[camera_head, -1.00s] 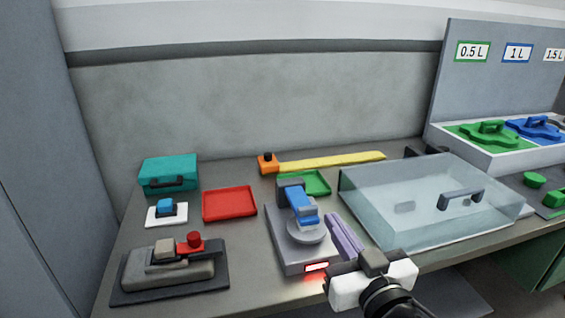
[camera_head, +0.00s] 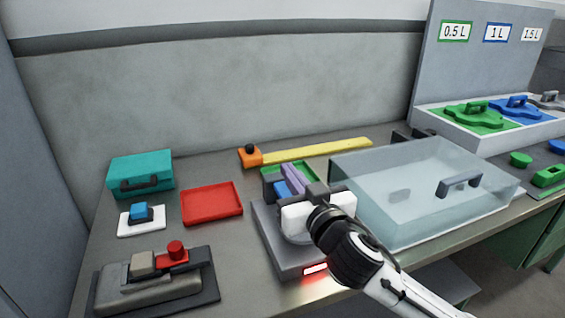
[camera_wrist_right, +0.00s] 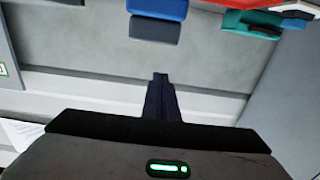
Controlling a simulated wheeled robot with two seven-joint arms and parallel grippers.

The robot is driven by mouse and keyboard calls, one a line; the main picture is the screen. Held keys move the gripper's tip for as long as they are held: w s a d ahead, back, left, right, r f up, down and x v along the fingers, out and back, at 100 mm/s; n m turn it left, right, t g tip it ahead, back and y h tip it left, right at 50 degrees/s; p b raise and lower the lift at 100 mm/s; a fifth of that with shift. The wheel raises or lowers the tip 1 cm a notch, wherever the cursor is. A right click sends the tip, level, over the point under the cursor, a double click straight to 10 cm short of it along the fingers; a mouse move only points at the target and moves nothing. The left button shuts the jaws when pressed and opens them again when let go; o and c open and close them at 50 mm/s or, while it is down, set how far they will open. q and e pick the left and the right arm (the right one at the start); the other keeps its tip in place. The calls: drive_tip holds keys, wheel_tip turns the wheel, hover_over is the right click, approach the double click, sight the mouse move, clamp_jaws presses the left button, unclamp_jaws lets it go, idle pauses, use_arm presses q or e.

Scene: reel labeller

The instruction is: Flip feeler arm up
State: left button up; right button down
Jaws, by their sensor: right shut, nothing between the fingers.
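The grey labeller base (camera_head: 262,222) stands at the front middle of the table, with a lit red display on its front. A blue arm (camera_head: 281,189), which looks like the feeler arm, is mostly hidden in the head view behind my right gripper (camera_head: 292,172). Its angle cannot be told now. A blue and grey-blue part (camera_wrist_right: 157,12) shows at the top of the wrist view, apart in the picture from the fingertips (camera_wrist_right: 160,77). My right gripper is over the labeller, its purple fingers shut and empty. My left gripper is not in view.
A clear cover (camera_head: 400,205) stands close on the right. A red tray (camera_head: 211,203) and a grey fixture with a red knob (camera_head: 176,250) lie on the left. A green tray (camera_head: 273,168) and a yellow bar (camera_head: 315,151) are behind.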

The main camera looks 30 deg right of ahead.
hover_over(282, 193)
drive_tip(key=shift+f+p, duration=0.1)
drive_tip(key=shift+p, duration=0.25)
idle(1.4)
